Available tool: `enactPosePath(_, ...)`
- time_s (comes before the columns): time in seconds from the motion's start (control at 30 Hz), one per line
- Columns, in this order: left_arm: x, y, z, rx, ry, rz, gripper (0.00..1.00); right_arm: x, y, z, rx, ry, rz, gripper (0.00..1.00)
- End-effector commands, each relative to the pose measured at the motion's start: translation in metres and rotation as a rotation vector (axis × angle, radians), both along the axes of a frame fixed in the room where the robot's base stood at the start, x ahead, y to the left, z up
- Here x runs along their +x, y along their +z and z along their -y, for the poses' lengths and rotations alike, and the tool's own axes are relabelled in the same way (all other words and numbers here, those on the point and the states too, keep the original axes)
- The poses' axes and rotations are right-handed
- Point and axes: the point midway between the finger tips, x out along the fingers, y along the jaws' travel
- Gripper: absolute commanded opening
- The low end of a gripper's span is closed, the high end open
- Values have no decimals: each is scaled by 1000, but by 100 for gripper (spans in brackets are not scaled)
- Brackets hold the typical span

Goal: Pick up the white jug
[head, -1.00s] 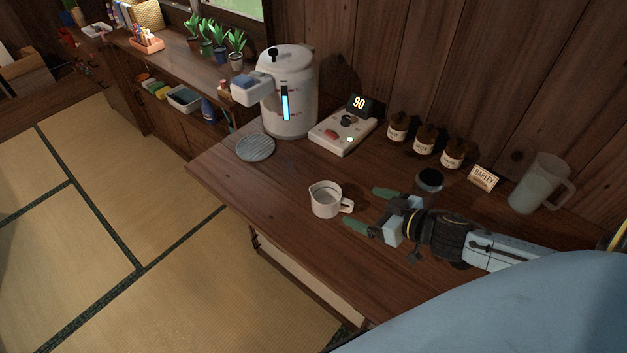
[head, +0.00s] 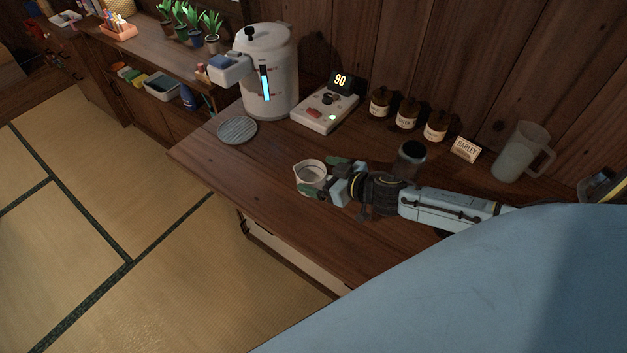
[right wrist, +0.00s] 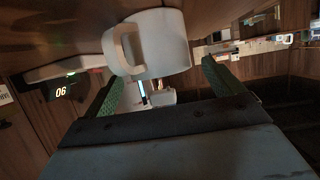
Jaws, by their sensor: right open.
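The white jug (head: 309,176) stands upright on the wooden counter, left of my right gripper (head: 334,176) in the head view. The gripper's green fingers are open and reach to the jug's handle side, partly covering it. In the right wrist view, the jug (right wrist: 160,45) shows with its handle toward me, between and just beyond the fingertips of my open right gripper (right wrist: 160,85). I cannot tell whether a finger touches it. My left gripper is not in view.
A large dispenser (head: 270,75) and a round coaster (head: 238,130) stand at the left. A control box (head: 327,112), several brown jars (head: 407,115), a dark glass jar (head: 411,158), a BARLEY card (head: 466,149) and a clear pitcher (head: 522,153) line the back. The counter's front edge is near the jug.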

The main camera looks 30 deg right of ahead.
Motion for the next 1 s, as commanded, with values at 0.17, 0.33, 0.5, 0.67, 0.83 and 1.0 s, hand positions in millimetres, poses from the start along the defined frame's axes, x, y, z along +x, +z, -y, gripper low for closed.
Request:
enactPosePath(0.17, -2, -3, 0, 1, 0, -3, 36, 20, -10, -8, 0, -1, 2, 93)
enactPosePath(0.33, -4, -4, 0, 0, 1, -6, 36, 26, -12, -10, 0, 0, 1, 93)
enactPosePath(0.5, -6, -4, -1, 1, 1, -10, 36, 26, -13, -10, 0, 0, 0, 93)
enactPosePath(0.67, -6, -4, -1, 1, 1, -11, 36, 26, -12, -10, 0, 0, 0, 73)
enactPosePath(0.83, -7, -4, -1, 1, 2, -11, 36, 26, -13, -10, 0, 0, 0, 51)
enactPosePath(1.0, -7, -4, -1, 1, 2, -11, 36, 26, -12, -10, 0, 0, 1, 39)
